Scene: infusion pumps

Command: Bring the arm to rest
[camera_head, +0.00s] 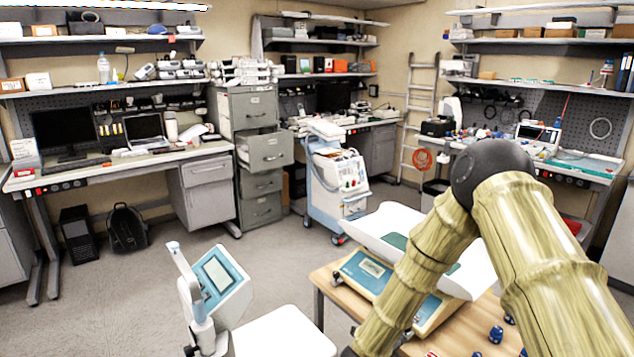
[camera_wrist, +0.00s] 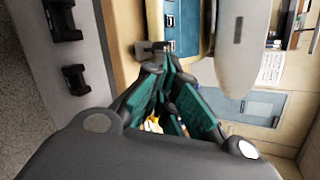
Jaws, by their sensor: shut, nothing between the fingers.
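My arm (camera_head: 540,240) is in the right foreground of the head view, bent at a dark elbow joint, with its bamboo-patterned links running down over the wooden table (camera_head: 332,292). My gripper is out of sight in the head view. In the wrist view my gripper (camera_wrist: 165,72) has dark links and teal finger pads, and the fingers are together with nothing held. Beyond the fingertips are the wooden table edge (camera_wrist: 118,45), a blue device side with sockets (camera_wrist: 172,30) and a pale curved tray (camera_wrist: 235,45).
A blue scale-like device (camera_head: 370,268) with a white tray (camera_head: 385,217) stands on the table close to my arm. Small blue items (camera_head: 496,334) lie on the table at the front. A white unit with a screen (camera_head: 219,275) stands left of it. Open floor (camera_head: 140,290) lies further left.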

